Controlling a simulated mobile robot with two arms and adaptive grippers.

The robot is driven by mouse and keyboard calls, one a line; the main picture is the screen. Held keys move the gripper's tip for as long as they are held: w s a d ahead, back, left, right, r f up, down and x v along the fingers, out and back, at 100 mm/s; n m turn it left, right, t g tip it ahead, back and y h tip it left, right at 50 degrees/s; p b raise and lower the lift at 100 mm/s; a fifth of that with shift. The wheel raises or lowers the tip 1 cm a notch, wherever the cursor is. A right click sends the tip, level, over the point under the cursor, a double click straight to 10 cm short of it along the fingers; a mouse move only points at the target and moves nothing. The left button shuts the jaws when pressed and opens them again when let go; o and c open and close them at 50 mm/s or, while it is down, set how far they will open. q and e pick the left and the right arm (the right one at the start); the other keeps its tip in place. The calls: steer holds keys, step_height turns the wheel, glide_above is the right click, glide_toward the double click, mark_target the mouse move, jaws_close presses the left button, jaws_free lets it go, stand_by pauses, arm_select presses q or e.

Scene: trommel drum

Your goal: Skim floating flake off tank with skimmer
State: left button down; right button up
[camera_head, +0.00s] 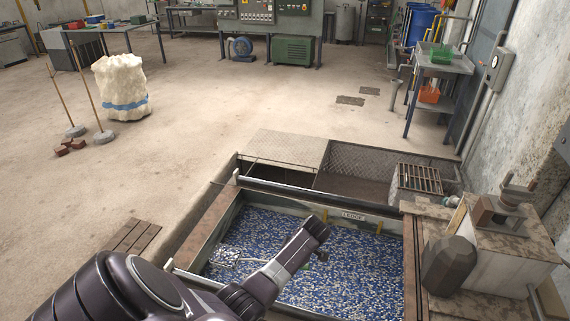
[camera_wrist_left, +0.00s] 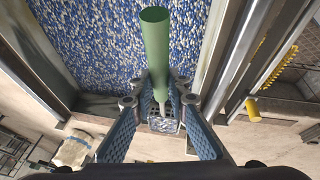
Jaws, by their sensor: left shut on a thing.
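The tank (camera_head: 415,262) is full of blue and white flake (camera_head: 340,265). The flake also fills the top of the left wrist view (camera_wrist_left: 95,35). My left gripper (camera_wrist_left: 158,100) is shut on the green handle (camera_wrist_left: 155,40) of the skimmer. The skimmer's small square head (camera_wrist_left: 163,125) shows beyond the fingers with pale and blue bits on it. In the head view the skimmer head (camera_head: 226,256) appears over the flake at the tank's left side; whether it touches the surface is unclear. My right gripper is not in view.
A rail (camera_head: 300,199) crosses the tank's far side, by a label reading LEDGE (camera_head: 353,216). A grate (camera_head: 419,179) lies beyond. A pale box (camera_head: 500,250) and a dark faceted block (camera_head: 450,265) stand at right. A white bag (camera_head: 122,85) stands on open floor at left.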

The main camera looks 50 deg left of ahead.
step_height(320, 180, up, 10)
steer(key=p, duration=0.9)
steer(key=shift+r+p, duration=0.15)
steer(key=shift+p, duration=0.15)
